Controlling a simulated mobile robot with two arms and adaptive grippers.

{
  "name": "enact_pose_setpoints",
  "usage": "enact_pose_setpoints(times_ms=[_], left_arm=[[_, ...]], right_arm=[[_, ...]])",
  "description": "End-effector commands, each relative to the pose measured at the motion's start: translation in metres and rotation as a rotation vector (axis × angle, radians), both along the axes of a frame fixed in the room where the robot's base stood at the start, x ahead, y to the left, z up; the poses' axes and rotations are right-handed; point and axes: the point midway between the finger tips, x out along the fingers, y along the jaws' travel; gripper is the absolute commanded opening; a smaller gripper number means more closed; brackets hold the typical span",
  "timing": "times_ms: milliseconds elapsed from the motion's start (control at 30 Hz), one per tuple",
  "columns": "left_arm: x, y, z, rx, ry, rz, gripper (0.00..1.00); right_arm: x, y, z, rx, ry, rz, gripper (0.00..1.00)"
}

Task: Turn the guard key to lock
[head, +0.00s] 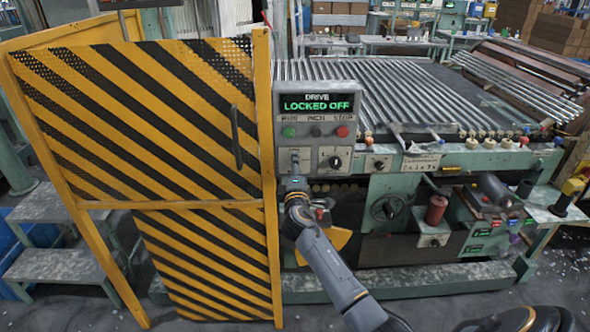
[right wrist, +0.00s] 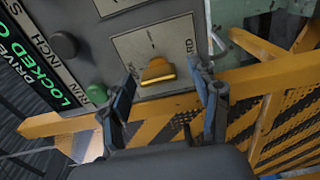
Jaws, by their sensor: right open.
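The guard key is a yellow key (right wrist: 157,71) on a light switch plate (right wrist: 135,45) marked with "ARD", the rest of the word hidden. In the head view the plate (head: 294,157) is at the lower left of the grey control panel (head: 318,97). The panel's display (head: 317,102) reads "DRIVE LOCKED OFF" in green. My right gripper (head: 296,186) is just below the plate. In the right wrist view its open fingers (right wrist: 163,76) stand on either side of the key, with visible gaps; contact is not seen. My left gripper is not in view.
The yellow-and-black striped guard gate (head: 150,120) stands close left of the panel, with a dark handle (head: 236,137). Run, inch and stop buttons (head: 316,132) and a black knob (head: 335,162) are near the plate. A roller bed (head: 420,90) extends behind. Grey steps (head: 60,270) are left.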

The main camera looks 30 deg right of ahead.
Motion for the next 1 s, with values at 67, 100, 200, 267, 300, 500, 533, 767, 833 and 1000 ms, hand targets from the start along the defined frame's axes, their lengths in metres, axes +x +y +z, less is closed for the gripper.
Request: enact_pose_setpoints(times_ms=[67,100,200,267,300,500,533,767,833,1000], left_arm=[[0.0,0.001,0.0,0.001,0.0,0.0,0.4],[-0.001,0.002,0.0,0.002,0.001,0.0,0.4],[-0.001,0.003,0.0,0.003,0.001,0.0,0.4],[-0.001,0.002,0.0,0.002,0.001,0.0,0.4],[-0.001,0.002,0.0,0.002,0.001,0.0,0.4],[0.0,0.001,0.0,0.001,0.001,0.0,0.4],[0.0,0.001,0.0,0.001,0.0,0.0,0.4],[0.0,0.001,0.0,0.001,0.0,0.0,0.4],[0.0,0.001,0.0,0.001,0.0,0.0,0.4],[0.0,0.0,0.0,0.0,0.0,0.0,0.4]], right_arm=[[0.0,0.0,0.001,0.0,-0.001,0.0,0.62],[0.0,0.0,0.001,0.0,-0.001,0.0,0.62],[-0.003,0.002,0.001,0.001,-0.002,0.0,0.62],[-0.007,0.005,0.0,0.001,-0.002,0.0,0.62],[-0.011,0.007,0.0,0.001,-0.002,0.001,0.62],[-0.043,0.027,-0.001,0.004,-0.001,0.002,0.62],[-0.048,0.03,-0.001,0.004,-0.001,0.002,0.62],[-0.085,0.052,-0.001,0.001,0.0,0.001,0.62],[-0.092,0.057,-0.001,0.001,0.0,0.002,0.62],[-0.102,0.063,0.0,0.001,-0.001,0.0,0.62]])
